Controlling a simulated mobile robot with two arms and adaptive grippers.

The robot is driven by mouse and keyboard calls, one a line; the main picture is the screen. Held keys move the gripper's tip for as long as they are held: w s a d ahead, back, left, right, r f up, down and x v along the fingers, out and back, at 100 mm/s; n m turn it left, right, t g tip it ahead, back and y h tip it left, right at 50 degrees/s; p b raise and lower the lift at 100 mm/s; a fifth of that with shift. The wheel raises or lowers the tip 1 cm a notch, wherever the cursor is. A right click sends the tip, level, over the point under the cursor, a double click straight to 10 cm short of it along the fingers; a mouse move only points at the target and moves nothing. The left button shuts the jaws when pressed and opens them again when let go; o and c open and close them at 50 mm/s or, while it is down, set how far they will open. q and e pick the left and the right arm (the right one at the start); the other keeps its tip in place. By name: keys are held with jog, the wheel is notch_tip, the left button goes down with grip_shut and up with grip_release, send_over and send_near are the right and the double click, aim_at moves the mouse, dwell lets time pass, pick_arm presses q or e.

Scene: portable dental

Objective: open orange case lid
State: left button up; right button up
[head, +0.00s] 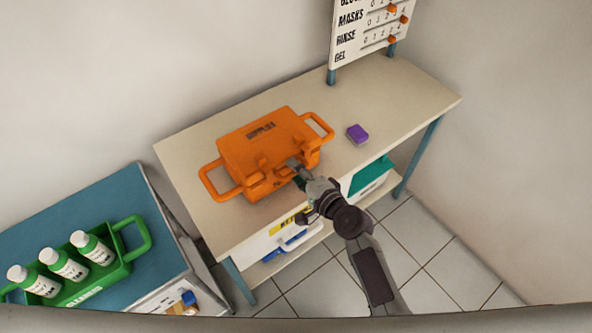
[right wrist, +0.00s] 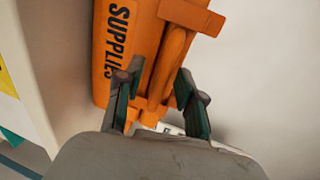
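The orange case (head: 255,150) sits on the beige table, with a loop handle at each end. Its lid (head: 275,135) looks shut and has dark lettering on top. My right gripper (head: 300,172) is at the case's front side, near the latch area. In the right wrist view, its two fingers (right wrist: 160,100) are apart, with an orange bar of the case (right wrist: 170,65) between and beyond them. I cannot tell whether either finger touches it. The word SUPPLIES shows on the case face there. My left gripper is not in view.
A purple block (head: 357,134) lies right of the case on the beige table (head: 410,100). A sign board (head: 365,30) stands at its back. Bins sit on a shelf below. A green caddy (head: 120,272) with white bottles stands on a blue cabinet at left.

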jog(key=shift+c, duration=0.2)
grip_shut()
dwell(0.3)
